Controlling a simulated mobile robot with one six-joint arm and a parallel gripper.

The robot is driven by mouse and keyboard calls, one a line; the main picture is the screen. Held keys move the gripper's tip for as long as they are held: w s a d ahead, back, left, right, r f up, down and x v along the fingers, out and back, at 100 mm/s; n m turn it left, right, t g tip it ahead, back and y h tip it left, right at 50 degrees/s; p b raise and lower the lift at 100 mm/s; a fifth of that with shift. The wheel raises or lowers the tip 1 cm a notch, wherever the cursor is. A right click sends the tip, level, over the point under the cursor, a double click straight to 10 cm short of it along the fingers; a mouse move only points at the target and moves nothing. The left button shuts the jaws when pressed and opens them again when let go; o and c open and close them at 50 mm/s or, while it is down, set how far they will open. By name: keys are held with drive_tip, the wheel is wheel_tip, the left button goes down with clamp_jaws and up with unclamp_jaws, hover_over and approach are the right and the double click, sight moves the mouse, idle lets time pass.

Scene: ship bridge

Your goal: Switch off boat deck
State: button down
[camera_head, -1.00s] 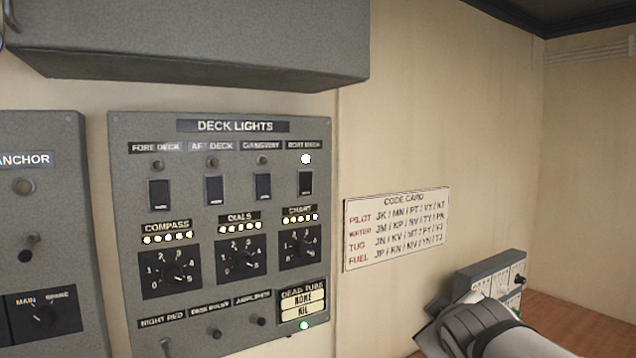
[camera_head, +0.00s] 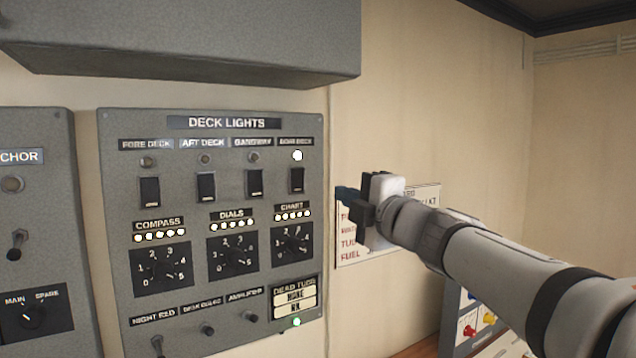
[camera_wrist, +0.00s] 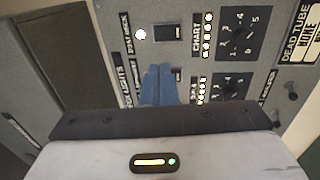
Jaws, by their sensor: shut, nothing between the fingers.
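The grey deck lights panel (camera_head: 212,124) is on the wall. Its boat deck switch (camera_head: 297,180) is the rightmost black rocker in the upper row, under a lit white lamp (camera_head: 298,155). The lamps over the other three rockers are dark. My gripper (camera_head: 345,198) is shut and empty, to the right of the switch and apart from it in the head view. In the wrist view, my blue fingertips (camera_wrist: 158,84) point toward the panel, and the boat deck switch (camera_wrist: 167,46) shows just beyond them. The lit lamp (camera_wrist: 140,34) is beside it.
The chart knob (camera_head: 292,243) is below the switch, and the gangway rocker (camera_head: 254,183) is left of it. A grey housing (camera_head: 190,35) overhangs the panel. The code card (camera_head: 425,195) is partly hidden behind my arm. A console with coloured knobs (camera_head: 470,328) is at lower right.

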sight(299, 173)
drive_tip(key=p+x, duration=0.3)
drive_tip(key=x, duration=1)
drive_tip(key=shift+w+a, duration=0.2)
drive_tip(key=shift+w, duration=0.1)
drive_tip(key=shift+w+a+r+p, duration=0.15)
drive_tip(key=shift+w+r+p, duration=0.05)
drive_tip(key=shift+p, duration=0.1)
drive_tip(key=shift+s, duration=0.1)
drive_tip(key=shift+s+d, duration=0.3)
drive_tip(key=s+d+r+b, duration=0.1)
drive_tip(key=s+d, duration=0.6)
drive_tip(key=s, duration=0.3)
drive_tip(key=shift+s+r, duration=0.35)
drive_tip(key=shift+s, duration=0.05)
drive_tip(key=shift+d, duration=0.1)
